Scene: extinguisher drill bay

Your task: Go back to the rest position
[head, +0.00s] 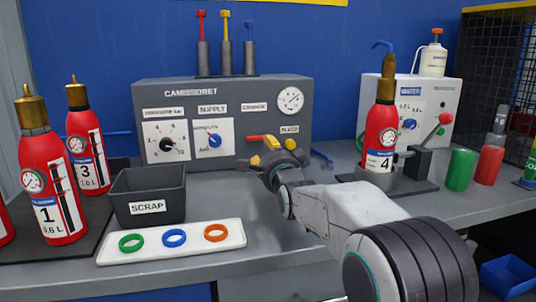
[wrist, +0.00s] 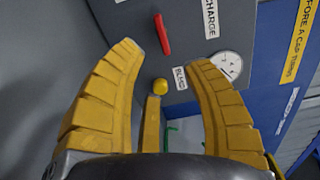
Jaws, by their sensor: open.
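My gripper (head: 274,153) is in front of the grey charging panel (head: 225,92), near its lower right part. Its yellow fingers are spread open and empty in the wrist view (wrist: 166,58). Between and beyond them, the wrist view shows the panel's red lever (wrist: 162,34) and a yellow knob (wrist: 160,86) by the BLEED label. I cannot tell whether a finger touches the panel. My arm reaches in from the lower right of the head view and hides part of the bench.
Red extinguishers 1 (head: 50,190) and 3 (head: 86,150) stand at left; extinguisher 4 (head: 380,140) stands at right beside a clamp. A SCRAP bin (head: 122,203) and white tray (head: 110,256) with three coloured rings sit in front. Green (head: 460,170) and red cylinders (head: 489,166) stand far right.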

